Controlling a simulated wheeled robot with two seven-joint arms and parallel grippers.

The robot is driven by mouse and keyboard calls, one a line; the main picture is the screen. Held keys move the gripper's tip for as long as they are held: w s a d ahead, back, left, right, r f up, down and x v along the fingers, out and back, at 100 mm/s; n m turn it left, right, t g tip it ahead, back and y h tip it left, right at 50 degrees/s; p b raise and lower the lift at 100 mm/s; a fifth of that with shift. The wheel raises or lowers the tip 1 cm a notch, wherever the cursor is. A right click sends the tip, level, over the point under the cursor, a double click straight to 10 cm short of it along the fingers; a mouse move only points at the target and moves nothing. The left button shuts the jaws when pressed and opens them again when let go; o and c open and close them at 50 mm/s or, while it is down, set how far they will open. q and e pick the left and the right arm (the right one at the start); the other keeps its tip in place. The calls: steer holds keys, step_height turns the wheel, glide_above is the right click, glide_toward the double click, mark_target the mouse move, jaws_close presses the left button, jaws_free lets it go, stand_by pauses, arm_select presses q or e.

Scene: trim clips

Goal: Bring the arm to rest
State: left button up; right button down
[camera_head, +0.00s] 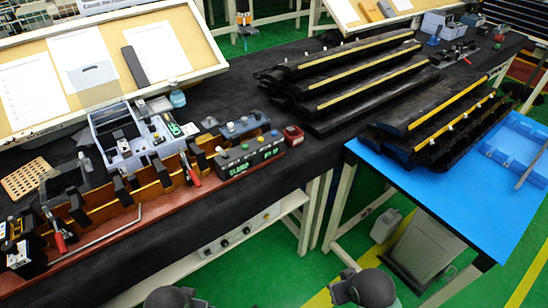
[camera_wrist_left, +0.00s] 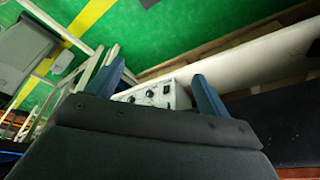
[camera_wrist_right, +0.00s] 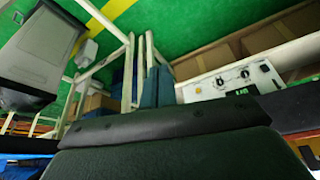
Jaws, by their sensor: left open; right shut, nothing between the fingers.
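My left gripper (camera_wrist_left: 158,82) is open and empty in the left wrist view, its two blue fingers spread apart. My right gripper (camera_wrist_right: 158,78) is shut in the right wrist view, its fingers together with nothing between them. In the head view only rounded dark parts of my arms show at the bottom edge, below the dark workbench (camera_head: 225,80); the fingers are hidden there. Both grippers are in front of the bench, apart from the things on it. A white control box with knobs (camera_wrist_left: 160,93) shows behind the left fingers and also in the right wrist view (camera_wrist_right: 228,82).
Long black trims (camera_head: 350,85) are stacked at the back. A blue table (camera_head: 440,195) with more trims and a blue tray (camera_head: 515,145) stands at right. A grey bin (camera_head: 425,250) stands on the floor.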

steer(key=s+d+m+h, duration=0.1)
steer(key=s+d, duration=0.2)
steer(key=s, duration=0.2)
arm_select(q)
steer(key=s+d+f+x, duration=0.1)
steer(key=s+x, duration=0.1)
steer(key=x, duration=1)
steer(key=s+x, duration=0.3)
steer(key=x, duration=0.8)
arm_select(e)
step_height(320, 180, down, 26)
steer(key=w+a+g, duration=0.1)
steer(key=w+g, duration=0.1)
arm_select(q)
steer(key=s+f, duration=0.4)
steer(key=f, duration=0.7)
steer(key=s+f+g, duration=0.1)
steer(key=s+f, duration=0.2)
steer(key=f, duration=0.8)
steer(key=shift+s+d+f+g, duration=0.25)
steer(key=shift+s+f+g, duration=0.05)
steer(key=shift+s+f, duration=0.1)
arm_select(e)
steer(key=s+f, duration=0.4)
steer(key=f, duration=0.7)
steer(key=s+f, duration=0.3)
steer(key=f, duration=0.7)
steer(key=shift+s+a+f, duration=0.35)
steer(key=shift+a+f, duration=0.05)
